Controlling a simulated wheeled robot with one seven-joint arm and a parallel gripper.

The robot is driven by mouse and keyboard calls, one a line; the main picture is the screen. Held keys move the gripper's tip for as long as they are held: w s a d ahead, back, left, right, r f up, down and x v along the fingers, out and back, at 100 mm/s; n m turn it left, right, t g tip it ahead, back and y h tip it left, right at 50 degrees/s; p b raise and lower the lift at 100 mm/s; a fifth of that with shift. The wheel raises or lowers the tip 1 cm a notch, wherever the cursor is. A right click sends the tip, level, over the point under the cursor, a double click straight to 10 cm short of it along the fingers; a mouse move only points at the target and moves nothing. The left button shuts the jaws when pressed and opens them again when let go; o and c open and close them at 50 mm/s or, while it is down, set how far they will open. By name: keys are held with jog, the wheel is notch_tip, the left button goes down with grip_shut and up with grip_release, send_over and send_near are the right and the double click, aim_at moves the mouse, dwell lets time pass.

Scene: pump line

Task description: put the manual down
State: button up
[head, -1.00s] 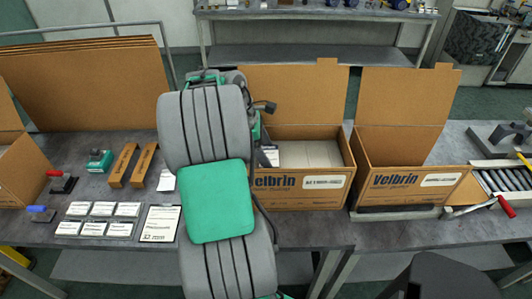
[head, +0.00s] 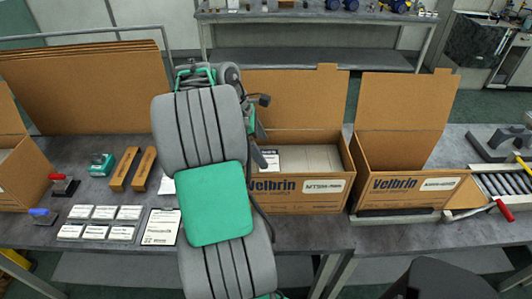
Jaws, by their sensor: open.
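A white manual (head: 269,160) with dark print lies in the open carton (head: 300,196) marked Velbrin, at the left end of the pale contents inside. My arm hides part of the carton's left side. My gripper (head: 259,141) is mostly hidden behind my arm; its visible part is just above and left of the manual. It is open, and the manual appears free of it, though the fingertips are hard to make out.
A second open Velbrin carton (head: 410,190) stands to the right, beside a roller conveyor (head: 503,180) with a red-handled tool (head: 480,209). Label cards (head: 103,214) and a printed sheet (head: 160,227) lie left of my arm. Flat cardboard (head: 85,85) stands behind.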

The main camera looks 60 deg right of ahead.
jog(key=p+v, duration=0.3)
jog(key=v, duration=0.5)
jog(key=w+a+r+m+t+h, duration=0.1)
jog(key=w+a+t, duration=0.1)
jog(key=w+a, duration=0.5)
jog(key=w+a+r+m+t+h, duration=0.15)
jog(key=w+a, duration=0.25)
jog(key=a, duration=0.6)
jog(key=s+a+f+m+t+y, duration=0.1)
jog(key=a+f+t+y, duration=0.1)
jog(key=a, duration=1)
jog(key=s+a+f+m+t+y, duration=0.1)
jog(key=a+m+t+y, duration=0.1)
jog(key=a, duration=1)
jog(key=shift+f+t, duration=0.35)
jog(key=shift+f, duration=0.05)
jog(key=shift+s+a+y, duration=0.1)
jog(key=shift+y, duration=0.15)
jog(key=shift+c, duration=0.4)
